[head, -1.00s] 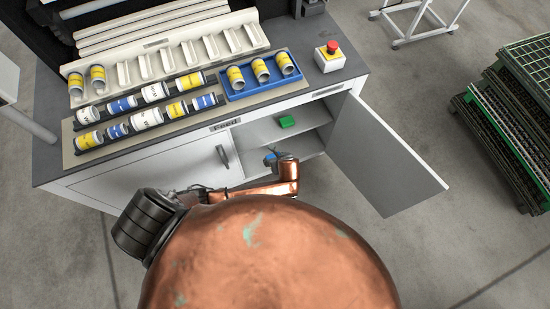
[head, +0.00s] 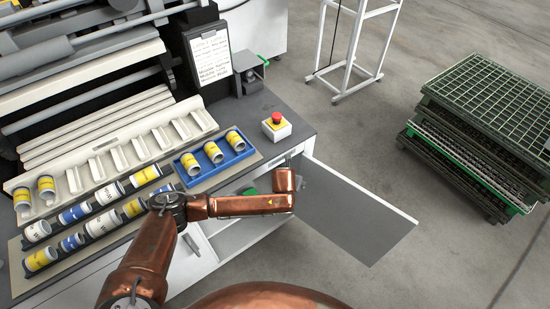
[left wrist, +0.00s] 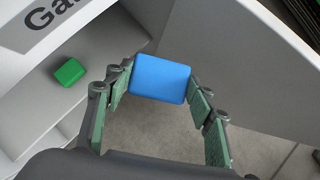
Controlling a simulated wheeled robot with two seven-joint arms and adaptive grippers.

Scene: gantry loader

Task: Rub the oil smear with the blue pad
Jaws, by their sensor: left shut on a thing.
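The blue pad (left wrist: 160,80) is a flat blue block. My left gripper (left wrist: 159,88) is shut on it, with one green-lined finger on each side in the left wrist view. In the head view my left arm reaches across the cabinet front to the open door, and its wrist link hides the fingers and the pad. I cannot make out the oil smear in either view. My right gripper is not in view.
The open cabinet door (head: 355,215) sticks out beside my left wrist. A green block (left wrist: 69,72) lies on a shelf inside. On the worktop are a blue tray (head: 190,182) of cans and a red stop button (head: 276,123). Stacked green crates (head: 470,125) stand right.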

